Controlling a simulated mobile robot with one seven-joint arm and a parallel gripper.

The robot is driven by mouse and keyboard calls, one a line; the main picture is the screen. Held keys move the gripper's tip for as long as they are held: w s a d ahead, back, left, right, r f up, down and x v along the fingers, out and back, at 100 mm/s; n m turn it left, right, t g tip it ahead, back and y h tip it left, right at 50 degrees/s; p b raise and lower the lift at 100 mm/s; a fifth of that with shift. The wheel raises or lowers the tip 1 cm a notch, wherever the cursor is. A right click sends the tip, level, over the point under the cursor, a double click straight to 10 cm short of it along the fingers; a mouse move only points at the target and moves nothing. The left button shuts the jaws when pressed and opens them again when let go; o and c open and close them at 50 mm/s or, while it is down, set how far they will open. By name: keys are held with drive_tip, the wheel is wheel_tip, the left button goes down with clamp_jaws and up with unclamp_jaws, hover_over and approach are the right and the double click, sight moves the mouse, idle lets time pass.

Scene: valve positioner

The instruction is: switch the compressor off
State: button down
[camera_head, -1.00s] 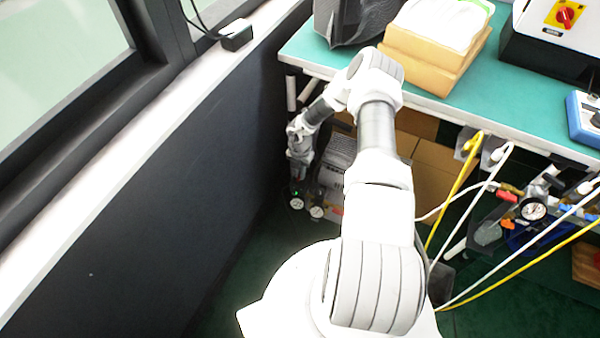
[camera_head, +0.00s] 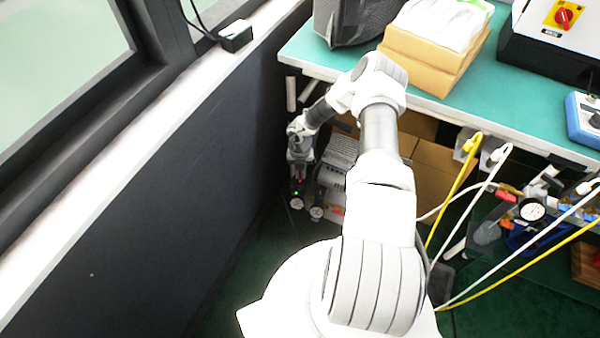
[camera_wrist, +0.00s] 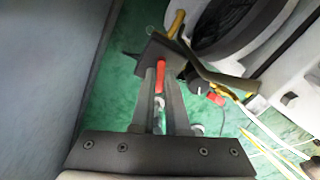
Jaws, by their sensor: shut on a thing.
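The compressor (camera_head: 337,172) stands on the floor under the bench, a grey-white machine with vents and small round gauges (camera_head: 316,212) low at its front. A green light (camera_head: 296,193) shows beside them. My gripper (camera_head: 299,168) reaches down at the compressor's left side, close to the dark wall. In the wrist view, my gripper (camera_wrist: 161,95) has its fingers close together on a slim red piece (camera_wrist: 160,78), which looks like a switch or knob. A dark plate (camera_wrist: 172,52) lies around the fingertips. The fingers hide much of the red piece, so its position cannot be told.
The bench (camera_head: 460,107) overhangs the compressor. The dark wall (camera_head: 130,215) is close on the left. Yellow and white hoses (camera_head: 463,190) hang on the right, near a gauge assembly (camera_head: 531,209). Cardboard boxes (camera_head: 440,175) stand behind. Green floor (camera_wrist: 115,105) is open by the wall.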

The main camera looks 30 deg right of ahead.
drive_tip(key=n, duration=1.2)
drive_tip(key=shift+d+n, duration=0.1)
drive_tip(key=shift+n, duration=0.3)
idle(0.3)
drive_tip(key=c, duration=0.9)
unclamp_jaws()
wheel_tip(320, 180, up, 18)
drive_tip(key=p, duration=0.5)
drive_tip(key=shift+f, duration=0.25)
